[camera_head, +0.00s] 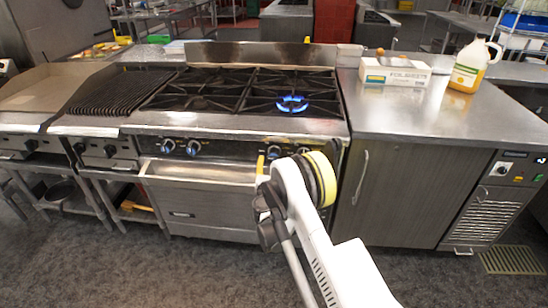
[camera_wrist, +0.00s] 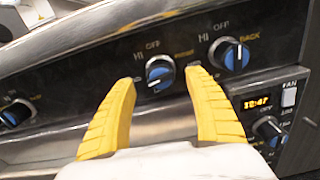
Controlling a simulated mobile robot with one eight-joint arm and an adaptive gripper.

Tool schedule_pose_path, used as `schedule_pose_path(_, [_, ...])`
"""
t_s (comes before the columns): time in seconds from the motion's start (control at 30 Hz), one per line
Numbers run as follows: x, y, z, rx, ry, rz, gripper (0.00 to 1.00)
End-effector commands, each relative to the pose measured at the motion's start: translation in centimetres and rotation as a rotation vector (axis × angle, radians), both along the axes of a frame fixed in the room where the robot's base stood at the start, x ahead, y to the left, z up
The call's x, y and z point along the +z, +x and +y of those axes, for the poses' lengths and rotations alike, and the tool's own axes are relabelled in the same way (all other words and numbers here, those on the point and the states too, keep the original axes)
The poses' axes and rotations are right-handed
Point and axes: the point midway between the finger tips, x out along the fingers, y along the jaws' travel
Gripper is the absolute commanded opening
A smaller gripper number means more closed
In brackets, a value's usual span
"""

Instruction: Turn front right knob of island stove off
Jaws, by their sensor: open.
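The stove (camera_head: 230,122) stands ahead with a steel front panel. One burner at its right is lit with a blue flame (camera_head: 292,103). In the wrist view, a black and blue knob (camera_wrist: 160,73) with OFF above it and a yellow label, apparently FRONT, sits between my yellow fingertips. Its white mark lies nearly sideways, away from OFF. A knob labelled BACK (camera_wrist: 231,54) is to its right, its mark nearly upright. My gripper (camera_wrist: 163,78) is open, with fingers either side of the front knob; contact is unclear. In the head view, my arm partly hides my gripper (camera_head: 262,165).
A fan switch (camera_wrist: 289,96), clock display and lower knob (camera_wrist: 269,130) are right of the right finger. Another knob (camera_wrist: 17,113) is at far left. The oven handle ledge (camera_head: 200,173) juts out below. A steel counter (camera_head: 430,115) holds a box (camera_head: 395,72) and jug (camera_head: 468,70).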

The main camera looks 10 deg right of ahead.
Motion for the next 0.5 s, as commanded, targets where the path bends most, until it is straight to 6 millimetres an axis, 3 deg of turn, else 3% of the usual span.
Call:
schedule_pose_path(0.23, [-0.2,3.8,-1.2,-0.001,0.002,-0.001,0.63])
schedule_pose_path(0.5, [0.0,4.7,-1.5,0.000,0.002,-0.001,0.63])
